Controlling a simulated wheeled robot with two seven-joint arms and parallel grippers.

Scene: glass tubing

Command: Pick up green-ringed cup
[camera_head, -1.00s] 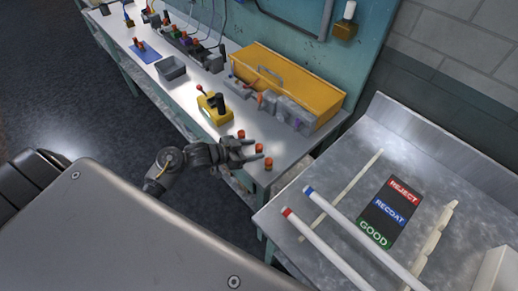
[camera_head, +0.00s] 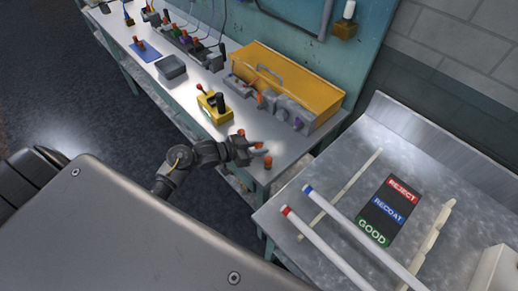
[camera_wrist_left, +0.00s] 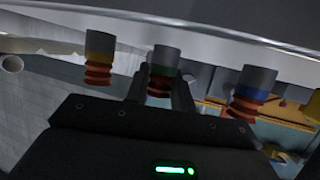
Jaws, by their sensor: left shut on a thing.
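The green-ringed cup (camera_wrist_left: 163,70) has a grey top, a green band and orange-red ribs below; it is the middle of three similar cups in the left wrist view. My left gripper (camera_wrist_left: 160,90) is shut on it, one finger at each side. In the head view my left gripper (camera_head: 261,152) is at the near edge of the workbench, with the orange part of the middle cup (camera_head: 259,146) showing between its fingers. I cannot tell whether the cup touches the bench. My right gripper is out of view.
A yellow-ringed cup (camera_wrist_left: 99,58) and a blue-ringed cup (camera_wrist_left: 254,84) stand close on either side. A yellow box with a joystick (camera_head: 214,107) and a yellow case (camera_head: 290,85) are on the bench. A metal table (camera_head: 410,150) with a sorting card (camera_head: 387,212) stands to the right.

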